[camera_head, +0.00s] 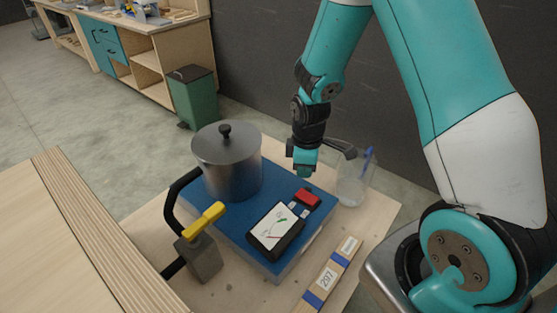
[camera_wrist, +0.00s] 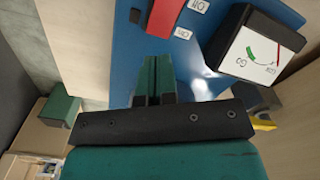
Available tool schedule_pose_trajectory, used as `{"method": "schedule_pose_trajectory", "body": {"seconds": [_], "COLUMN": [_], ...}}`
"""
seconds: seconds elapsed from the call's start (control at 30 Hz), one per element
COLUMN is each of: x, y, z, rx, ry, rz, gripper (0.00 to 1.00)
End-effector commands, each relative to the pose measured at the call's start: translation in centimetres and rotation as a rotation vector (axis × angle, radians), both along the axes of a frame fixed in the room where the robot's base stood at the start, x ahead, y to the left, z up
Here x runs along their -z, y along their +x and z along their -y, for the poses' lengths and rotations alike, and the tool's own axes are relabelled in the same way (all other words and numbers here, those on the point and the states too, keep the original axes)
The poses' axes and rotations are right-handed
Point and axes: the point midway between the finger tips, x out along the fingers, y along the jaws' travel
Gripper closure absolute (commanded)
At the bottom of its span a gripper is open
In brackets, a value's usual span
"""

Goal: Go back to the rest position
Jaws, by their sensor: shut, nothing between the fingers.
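My gripper (camera_head: 304,168) hangs at the end of my teal arm, above the back right part of a blue board (camera_head: 232,226). Its two green fingers (camera_wrist: 157,70) are together in the wrist view, with nothing between them. A red block (camera_head: 307,198) lies on the board below and near the gripper; it also shows at the top of the wrist view (camera_wrist: 165,16). Beside it is a black device (camera_head: 273,233) with a white dial face, also in the wrist view (camera_wrist: 257,55). The gripper appears to be apart from both.
A lidded metal pot (camera_head: 228,168) stands on the board. A clear jar (camera_head: 351,187) with a blue stick is close right of the gripper. A labelled wooden strip (camera_head: 329,275) lies in front; a green bin (camera_head: 193,97) stands behind.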

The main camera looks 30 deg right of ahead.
Motion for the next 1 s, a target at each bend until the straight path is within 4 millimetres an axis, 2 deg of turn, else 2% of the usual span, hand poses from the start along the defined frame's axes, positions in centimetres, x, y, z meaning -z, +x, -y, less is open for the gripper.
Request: {"method": "schedule_pose_trajectory", "body": {"seconds": [0.17, 0.27, 0.37, 0.43, 0.57, 0.7, 0.8, 0.9, 1.0], "x": [-0.1, -1.6, -4.9, -8.1, -14.1, -19.1, -21.3, -22.7, -23.3], "y": [0.0, 0.0, -0.5, -1.6, -5.3, -10.6, -14.2, -16.9, -18.4], "z": [-0.1, -1.0, -3.5, -5.9, -10.4, -13.9, -15.3, -16.1, -16.4], "rx": [0.001, 0.020, 0.064, 0.107, 0.182, 0.238, 0.263, 0.277, 0.286], "ry": [0.002, 0.019, 0.067, 0.116, 0.214, 0.296, 0.331, 0.351, 0.360], "rz": [0.001, 0.012, 0.031, 0.041, 0.037, 0.006, -0.018, -0.037, -0.049], "gripper": [1.00, 1.00, 1.00, 1.00, 1.00, 1.00, 1.00, 1.00, 1.00]}}
